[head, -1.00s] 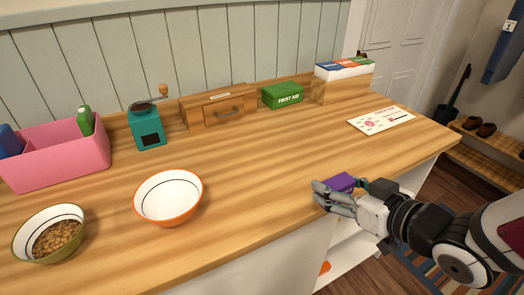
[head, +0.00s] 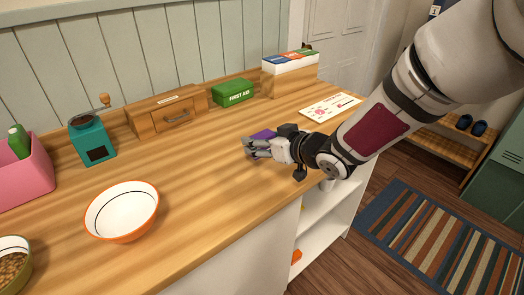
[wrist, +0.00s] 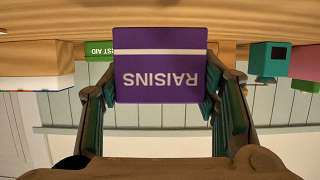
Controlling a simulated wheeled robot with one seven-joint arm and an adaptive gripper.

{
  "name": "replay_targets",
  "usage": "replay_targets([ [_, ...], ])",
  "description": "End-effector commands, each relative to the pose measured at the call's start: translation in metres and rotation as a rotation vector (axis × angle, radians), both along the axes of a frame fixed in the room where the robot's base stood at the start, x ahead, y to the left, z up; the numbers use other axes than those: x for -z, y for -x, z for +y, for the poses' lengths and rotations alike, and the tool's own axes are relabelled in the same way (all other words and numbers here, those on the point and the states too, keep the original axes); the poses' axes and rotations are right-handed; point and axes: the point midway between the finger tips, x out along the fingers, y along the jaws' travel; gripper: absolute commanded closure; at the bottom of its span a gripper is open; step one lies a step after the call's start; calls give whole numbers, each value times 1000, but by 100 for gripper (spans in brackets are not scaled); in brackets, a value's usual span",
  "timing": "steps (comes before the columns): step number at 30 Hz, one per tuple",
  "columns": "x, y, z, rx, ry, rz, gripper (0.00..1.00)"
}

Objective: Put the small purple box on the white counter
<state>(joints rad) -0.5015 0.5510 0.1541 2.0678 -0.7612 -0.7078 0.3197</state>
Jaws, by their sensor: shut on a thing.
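The small purple box (wrist: 160,65) fills the middle of the wrist view, its RAISINS label upside down there. My gripper (wrist: 160,95) is shut on it, with a finger at each side. In the head view the purple box (head: 263,135) shows only in part behind the fingers of my gripper (head: 258,147). The counter has a wooden top (head: 205,185) and a white front (head: 240,258). The box is over the wooden top, in front of the green first aid box; I cannot tell whether it touches the surface.
The first aid box (head: 233,93), wooden drawer box (head: 168,113), teal grinder (head: 92,141) and cardboard box (head: 290,73) line the back. A printed card (head: 331,106) lies at right. The orange-rimmed bowl (head: 122,212) is at left. Bare wood lies between bowl and gripper.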

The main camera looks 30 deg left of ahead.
Motion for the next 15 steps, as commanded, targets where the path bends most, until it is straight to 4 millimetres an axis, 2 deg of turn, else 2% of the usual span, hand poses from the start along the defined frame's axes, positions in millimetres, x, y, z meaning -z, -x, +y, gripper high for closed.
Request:
replay_targets([
  [6,33,1,1,-2,2,2,94],
  [15,36,0,0,-1,-1,-1,94],
])
